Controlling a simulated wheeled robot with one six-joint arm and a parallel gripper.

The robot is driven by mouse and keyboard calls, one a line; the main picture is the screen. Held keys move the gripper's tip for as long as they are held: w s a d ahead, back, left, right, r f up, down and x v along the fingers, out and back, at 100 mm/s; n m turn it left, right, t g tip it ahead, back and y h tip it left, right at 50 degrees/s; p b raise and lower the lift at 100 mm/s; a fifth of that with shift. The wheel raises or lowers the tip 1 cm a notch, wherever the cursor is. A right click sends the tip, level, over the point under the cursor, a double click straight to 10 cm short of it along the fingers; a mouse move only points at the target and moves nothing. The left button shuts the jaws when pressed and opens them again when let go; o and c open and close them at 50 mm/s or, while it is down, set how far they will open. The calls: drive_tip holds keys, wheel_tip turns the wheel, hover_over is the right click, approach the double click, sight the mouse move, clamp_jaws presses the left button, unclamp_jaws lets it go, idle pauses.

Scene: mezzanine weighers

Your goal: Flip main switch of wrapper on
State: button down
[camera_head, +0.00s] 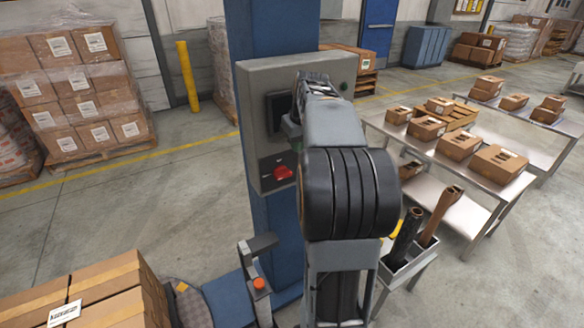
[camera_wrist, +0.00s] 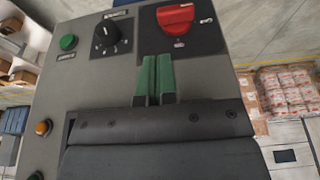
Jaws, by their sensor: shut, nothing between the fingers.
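The wrapper's grey control box (camera_head: 255,80) is fixed to a blue column. Its red main switch (camera_head: 283,172) sits low on the left of the face, on a dark plate. In the wrist view the red switch (camera_wrist: 176,18) is near the top edge, with small labels too blurred to read; I cannot tell its setting. My gripper (camera_wrist: 156,60) has green fingertips pressed together with nothing between them. The fingertips appear just below the switch in that view, apart from it as far as I can tell. In the head view my arm hides much of the panel.
In the wrist view, a black knob (camera_wrist: 106,35), a green button (camera_wrist: 68,42) and an orange button (camera_wrist: 43,127) are near the switch. A post with an orange-red button (camera_head: 259,283) stands below. Boxes on a pallet (camera_head: 90,285) are lower left; a metal table (camera_head: 440,155) is right.

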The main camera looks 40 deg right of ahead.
sight(291, 172)
drive_tip(key=shift+p+x, duration=0.6)
drive_tip(key=shift+x, duration=4.4)
drive_tip(key=shift+d, duration=0.2)
